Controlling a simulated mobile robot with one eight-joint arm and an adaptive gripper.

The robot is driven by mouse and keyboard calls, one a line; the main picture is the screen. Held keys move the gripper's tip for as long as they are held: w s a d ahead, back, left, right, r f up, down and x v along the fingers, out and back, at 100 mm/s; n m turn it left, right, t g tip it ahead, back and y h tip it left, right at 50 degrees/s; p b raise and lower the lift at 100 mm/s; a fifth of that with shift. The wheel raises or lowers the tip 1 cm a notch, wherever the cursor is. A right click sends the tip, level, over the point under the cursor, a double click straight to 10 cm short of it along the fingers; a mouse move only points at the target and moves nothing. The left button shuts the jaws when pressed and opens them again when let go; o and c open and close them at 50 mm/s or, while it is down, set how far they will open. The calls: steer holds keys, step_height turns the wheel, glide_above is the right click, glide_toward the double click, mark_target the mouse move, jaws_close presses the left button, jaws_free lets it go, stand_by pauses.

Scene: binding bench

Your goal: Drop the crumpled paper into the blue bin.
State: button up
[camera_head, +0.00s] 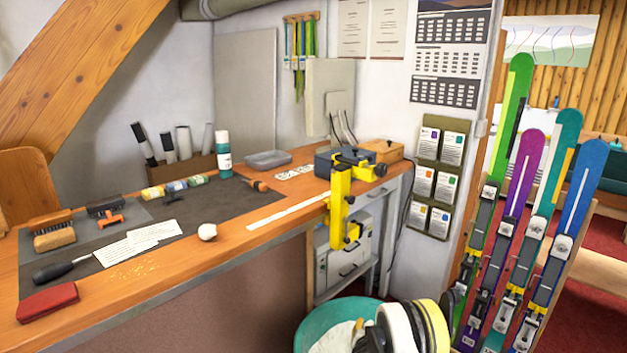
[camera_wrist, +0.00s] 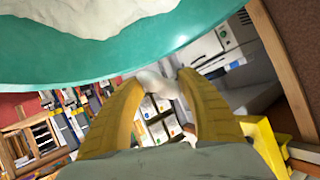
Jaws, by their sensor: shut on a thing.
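In the wrist view my gripper (camera_wrist: 159,83) has its two yellow fingers closed on a small white lump, the crumpled paper (camera_wrist: 154,88). The fingers partly cover it. The bin (camera_wrist: 215,35) looks teal; its curved wall and rim fill the top of the wrist view, close to the fingertips. A pale, wrinkled mass shows inside it. I cannot tell whether the paper is over the opening or beside the rim. In the head view the bin (camera_head: 312,322) stands on the floor at the bottom, partly hidden by my arm.
A white, roundish lump (camera_head: 208,231) lies on the bench's front edge. A yellow-and-grey vise (camera_head: 340,205) juts from the bench's right end above the bin. Several upright skis (camera_head: 520,180) stand to the right. A cabinet (camera_head: 343,262) stands behind the bin.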

steer(key=o, duration=0.8)
steer(key=shift+o, duration=0.2)
